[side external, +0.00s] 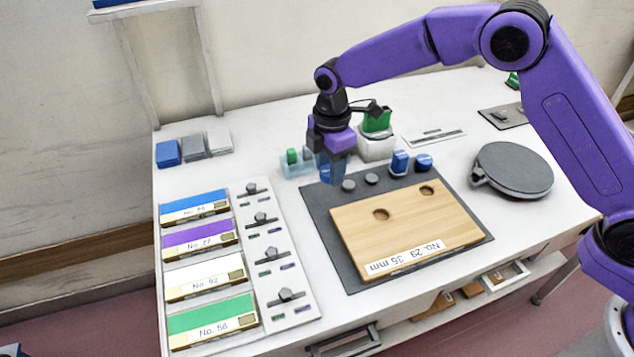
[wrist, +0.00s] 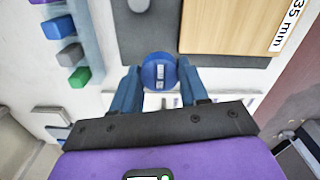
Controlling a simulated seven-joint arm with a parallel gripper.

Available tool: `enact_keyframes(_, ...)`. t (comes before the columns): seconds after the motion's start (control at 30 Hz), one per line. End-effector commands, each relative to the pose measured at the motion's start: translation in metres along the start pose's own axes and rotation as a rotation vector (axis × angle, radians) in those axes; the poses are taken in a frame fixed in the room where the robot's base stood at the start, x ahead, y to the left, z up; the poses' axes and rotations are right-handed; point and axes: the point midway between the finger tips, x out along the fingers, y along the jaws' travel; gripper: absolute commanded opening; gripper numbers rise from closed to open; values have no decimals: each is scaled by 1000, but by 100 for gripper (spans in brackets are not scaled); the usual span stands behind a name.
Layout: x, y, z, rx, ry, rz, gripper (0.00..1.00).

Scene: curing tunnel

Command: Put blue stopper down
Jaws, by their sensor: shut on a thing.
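My gripper (wrist: 160,85) has blue fingers shut on a blue stopper (wrist: 160,72), whose round top carries a small pale label in the wrist view. In the side view, my gripper (side external: 331,175) points down at the rear left edge of the dark mat (side external: 330,240). There the held stopper cannot be told apart from the blue fingers. Whether its underside touches anything is hidden. The wooden board (side external: 400,235), with two holes and a "No. 29 35 mm" label, lies on the mat in front of my gripper. It also shows at the wrist view's upper right (wrist: 225,25).
Two blue pieces (side external: 400,162) (side external: 424,162) stand behind the board. Grey discs (side external: 348,186) (side external: 371,178) sit near my gripper. A pale blue tray (side external: 292,170) holds small blocks. A white box (side external: 376,147) and a round grey plate (side external: 513,170) stand nearby. Labelled coloured blocks line the left.

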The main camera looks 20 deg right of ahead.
Motion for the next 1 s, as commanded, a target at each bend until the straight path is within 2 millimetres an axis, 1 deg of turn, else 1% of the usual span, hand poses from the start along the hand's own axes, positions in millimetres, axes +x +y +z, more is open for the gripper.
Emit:
enact_keyframes(0.03,9,6,-2,0,-1,-1,15)
enact_keyframes(0.1,17,13,-5,0,0,-1,15)
enact_keyframes(0.2,27,20,-8,-1,0,-1,15)
enact_keyframes(0.3,33,26,-10,-1,0,1,15)
enact_keyframes(0.47,37,29,-11,0,0,1,15)
enact_keyframes(0.57,43,33,-12,0,0,0,15)
enact_keyframes(0.7,63,32,-12,0,-1,-2,15)
enact_keyframes(0.8,72,32,-12,0,-1,0,15)
enact_keyframes(1.0,72,33,-12,0,0,2,15)
